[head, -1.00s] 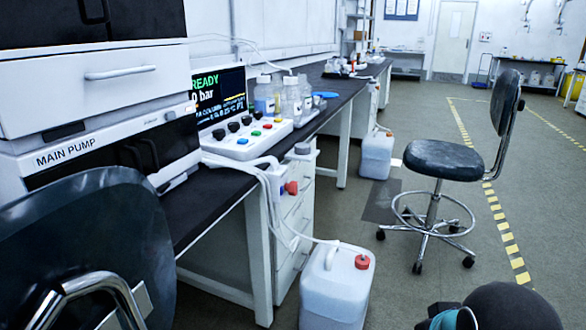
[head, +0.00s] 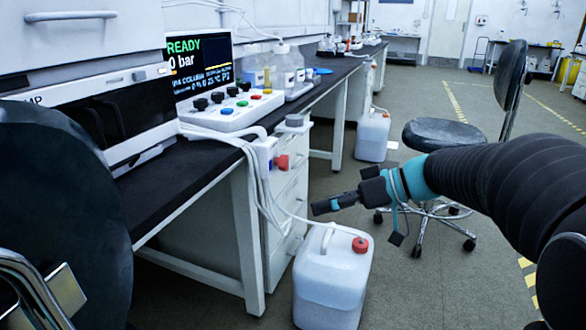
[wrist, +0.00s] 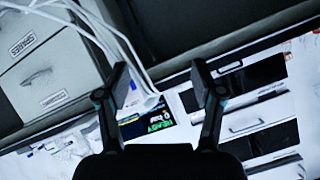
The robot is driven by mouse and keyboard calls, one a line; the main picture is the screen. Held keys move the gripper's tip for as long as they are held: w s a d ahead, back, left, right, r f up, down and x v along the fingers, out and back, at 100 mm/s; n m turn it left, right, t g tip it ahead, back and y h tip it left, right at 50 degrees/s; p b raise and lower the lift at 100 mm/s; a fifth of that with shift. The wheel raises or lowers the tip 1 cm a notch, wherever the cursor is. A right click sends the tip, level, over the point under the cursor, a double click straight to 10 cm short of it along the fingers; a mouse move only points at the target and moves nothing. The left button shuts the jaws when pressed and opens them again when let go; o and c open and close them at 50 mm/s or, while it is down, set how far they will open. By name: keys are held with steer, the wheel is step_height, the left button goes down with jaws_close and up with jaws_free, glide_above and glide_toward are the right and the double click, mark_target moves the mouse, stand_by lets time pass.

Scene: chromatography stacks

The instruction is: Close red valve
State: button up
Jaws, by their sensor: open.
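The red valve (head: 282,162) is a small red knob on a white fitting (head: 265,153) at the bench's front edge, with pale tubes running by it. My gripper (head: 322,207) is in the head view, lower and to the right of the valve, above the white canister and apart from both. In the wrist view my gripper (wrist: 160,84) has its two fingers spread with nothing between them. I cannot make out the red valve in the wrist view.
A white canister (head: 335,275) with a red cap (head: 360,244) stands on the floor below the valve. Pale tubes (head: 262,195) hang along the drawer unit (head: 285,210). A dark chair (head: 70,200) is at near left; a stool (head: 443,135) stands behind my arm.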

mark_target(289, 162)
steer(key=w+d+n+t+y+b, duration=0.25)
steer(key=w+d+n+y, duration=0.2)
steer(key=w, duration=0.75)
steer(key=shift+m+t, duration=0.35)
steer(key=x, duration=0.9)
steer(key=r+p+x, duration=0.1)
steer(key=x, duration=0.3)
steer(key=shift+s+a+r, duration=0.1)
steer(key=shift+s+a, duration=0.05)
steer(key=shift+a, duration=0.15)
steer(key=c, duration=1.1)
